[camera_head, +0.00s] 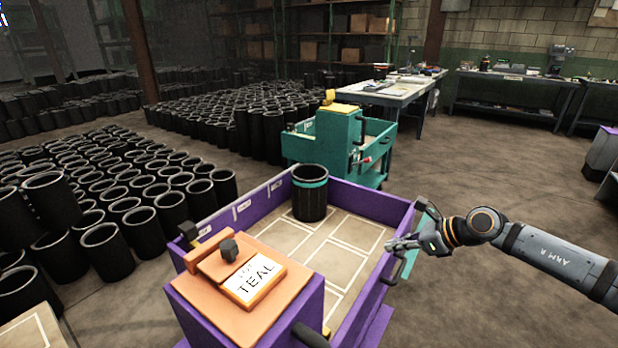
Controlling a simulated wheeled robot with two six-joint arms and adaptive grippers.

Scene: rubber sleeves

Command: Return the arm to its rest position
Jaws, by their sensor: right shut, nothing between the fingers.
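My left gripper is not in view.
An orange-topped box with a TEAL card (255,280) sits at the cart's near end. A teal cart (325,140) stands behind. Many black sleeves (140,220) crowd the floor at left. A worktable (385,92) stands farther back. Floor (480,150) at right is clear.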

